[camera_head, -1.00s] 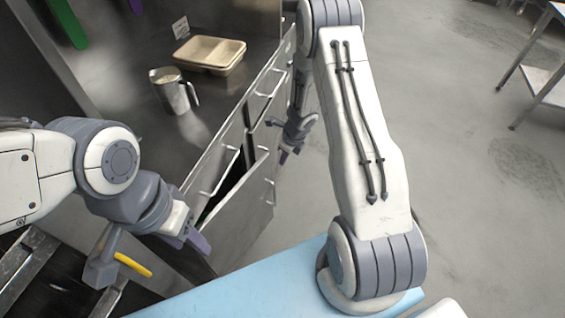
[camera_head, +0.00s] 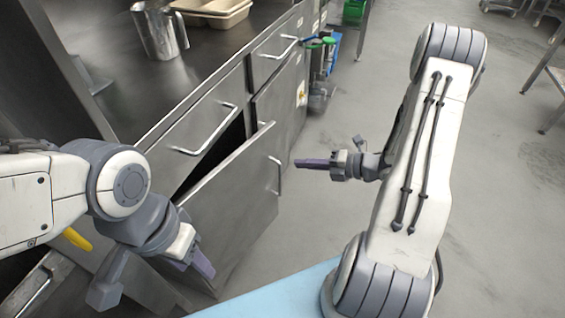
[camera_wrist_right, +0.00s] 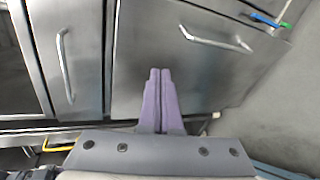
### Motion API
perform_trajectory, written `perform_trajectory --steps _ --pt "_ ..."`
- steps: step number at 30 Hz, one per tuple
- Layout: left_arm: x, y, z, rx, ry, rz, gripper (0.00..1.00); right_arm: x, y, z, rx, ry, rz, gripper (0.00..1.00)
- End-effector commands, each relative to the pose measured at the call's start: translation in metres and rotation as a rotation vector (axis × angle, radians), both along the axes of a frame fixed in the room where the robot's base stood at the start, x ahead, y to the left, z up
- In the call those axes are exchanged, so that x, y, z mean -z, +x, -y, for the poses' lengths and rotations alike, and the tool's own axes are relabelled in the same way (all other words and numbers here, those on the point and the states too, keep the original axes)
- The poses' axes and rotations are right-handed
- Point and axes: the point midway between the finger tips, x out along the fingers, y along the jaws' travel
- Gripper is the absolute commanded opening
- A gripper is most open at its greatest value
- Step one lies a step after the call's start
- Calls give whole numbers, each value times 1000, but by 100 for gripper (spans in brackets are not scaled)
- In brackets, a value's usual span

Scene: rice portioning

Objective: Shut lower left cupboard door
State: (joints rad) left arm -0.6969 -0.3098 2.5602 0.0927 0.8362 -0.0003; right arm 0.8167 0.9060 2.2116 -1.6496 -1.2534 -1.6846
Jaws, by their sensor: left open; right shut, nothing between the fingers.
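The lower left cupboard door (camera_head: 232,212) is a steel panel standing ajar, with a dark gap (camera_head: 212,155) behind its top edge. Its bar handle (camera_head: 276,174) is near the right edge. My right gripper (camera_head: 297,163) is shut and empty, its fingers pointing left towards the door's handle side; I cannot tell whether they touch it. In the right wrist view, the shut purple fingers (camera_wrist_right: 158,75) lie in front of a steel panel (camera_wrist_right: 145,35). My left gripper (camera_head: 150,274) is open and empty at the lower left, in front of the cupboards.
Above the door is a drawer with a bar handle (camera_head: 206,135). A metal jug (camera_head: 160,35) and a beige tray (camera_head: 215,12) stand on the steel counter (camera_head: 105,75). Green and blue items (camera_head: 332,50) are at the counter's far end.

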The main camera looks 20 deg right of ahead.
Motion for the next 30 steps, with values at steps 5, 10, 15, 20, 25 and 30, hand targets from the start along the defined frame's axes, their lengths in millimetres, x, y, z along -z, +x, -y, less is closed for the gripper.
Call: perform_trajectory --steps 5,10,15,20,25,30 --pt "61 0 0 0 0 0 50 16 -3 34 195 207 94 0" --pt "75 0 0 0 -1 1 50 8 -7 51 277 298 149 0" --pt "76 0 0 0 -1 1 50 4 1 48 287 313 160 0" --pt "79 0 0 0 -1 1 50 4 23 33 281 312 158 0" --pt "84 0 0 0 -1 1 50 5 55 12 279 311 159 0" --pt "88 0 0 0 -1 1 50 5 84 -5 281 310 160 0"
